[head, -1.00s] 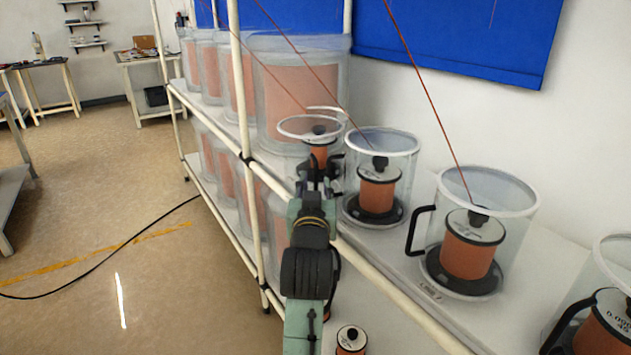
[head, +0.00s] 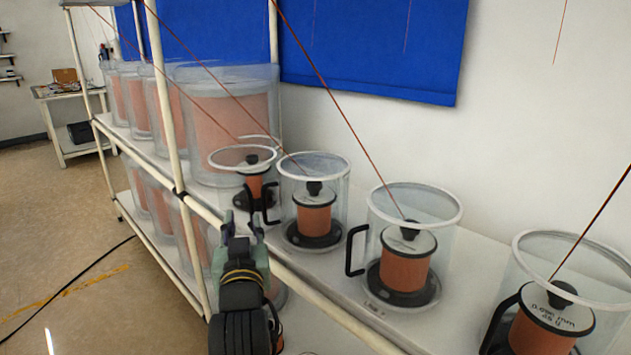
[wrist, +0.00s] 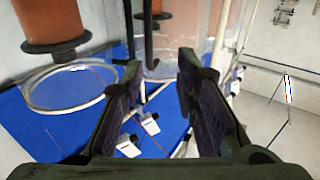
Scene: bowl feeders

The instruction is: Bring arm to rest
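My gripper (head: 243,222) is in front of the shelf's front rail, below and left of the nearest small clear jars. In the wrist view its two dark fingers (wrist: 158,85) stand apart with nothing between them. My arm reaches up from the bottom of the head view. The small leftmost jar (head: 243,160) holds a copper spool and stands just beyond the fingers. A copper spool in a clear jar (wrist: 68,25) also shows at upper left in the wrist view.
More clear jars with black handles and copper spools stand along the shelf (head: 350,300), including one jar (head: 415,205) and another at right (head: 590,265). Big jars (head: 225,85) fill the rack behind. A pale post (head: 165,90) and rail are close to my arm. The floor at left is open.

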